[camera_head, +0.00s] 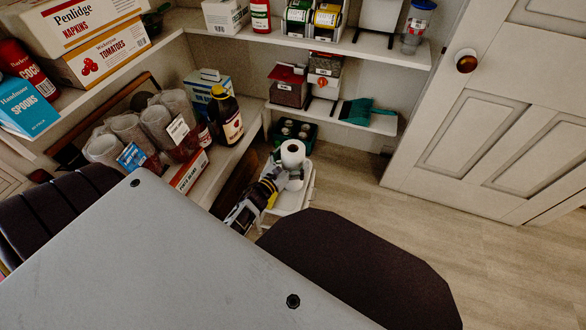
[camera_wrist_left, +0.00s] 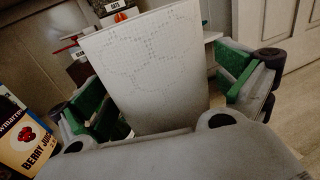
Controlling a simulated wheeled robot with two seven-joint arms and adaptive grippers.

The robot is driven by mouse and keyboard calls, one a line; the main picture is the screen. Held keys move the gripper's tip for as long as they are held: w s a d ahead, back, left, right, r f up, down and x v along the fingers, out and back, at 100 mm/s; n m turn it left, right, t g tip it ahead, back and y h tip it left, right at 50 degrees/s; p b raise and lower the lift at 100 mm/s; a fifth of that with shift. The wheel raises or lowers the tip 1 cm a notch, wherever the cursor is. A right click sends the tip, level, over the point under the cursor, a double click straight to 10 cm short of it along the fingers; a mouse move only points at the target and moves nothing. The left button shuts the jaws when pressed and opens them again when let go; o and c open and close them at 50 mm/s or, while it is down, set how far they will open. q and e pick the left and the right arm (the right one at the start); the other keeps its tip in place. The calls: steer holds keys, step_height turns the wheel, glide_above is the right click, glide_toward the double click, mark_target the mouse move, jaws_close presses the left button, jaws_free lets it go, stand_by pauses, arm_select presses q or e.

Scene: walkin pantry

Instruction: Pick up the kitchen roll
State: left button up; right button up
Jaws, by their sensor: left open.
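The white kitchen roll (camera_head: 292,152) stands upright at the low middle of the head view, its round top with the core hole facing up. My left gripper (camera_head: 287,180) reaches it from the lower left, its fingers about the roll. In the left wrist view the roll (camera_wrist_left: 150,75) fills the space between the green-padded fingers of the gripper (camera_wrist_left: 158,90), one on each side. The gripper is open; gaps show beside the roll, and its lower end is hidden by the gripper body. My right gripper is not in view.
A white tray-like surface (camera_head: 303,196) lies under the roll. A dark green crate (camera_head: 305,127) is just behind it. A dark bottle (camera_head: 226,117) stands on the shelf to the left, and a teal dustpan (camera_head: 362,113) lies on the shelf behind. Floor (camera_head: 355,190) to the right is clear.

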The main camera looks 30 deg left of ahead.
mark_target(293, 143)
arm_select(q)
steer(key=shift+c, duration=0.3)
steer(key=c, duration=1.4)
steer(key=shift+r, duration=0.15)
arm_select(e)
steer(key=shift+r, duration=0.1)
arm_select(q)
steer(key=shift+r+p, duration=0.45)
steer(key=shift+r, duration=0.3)
step_height(293, 143, up, 7)
steer(key=p, duration=0.3)
steer(key=shift+f, duration=0.15)
steer(key=shift+r+p, duration=0.35)
steer(key=shift+r, duration=0.45)
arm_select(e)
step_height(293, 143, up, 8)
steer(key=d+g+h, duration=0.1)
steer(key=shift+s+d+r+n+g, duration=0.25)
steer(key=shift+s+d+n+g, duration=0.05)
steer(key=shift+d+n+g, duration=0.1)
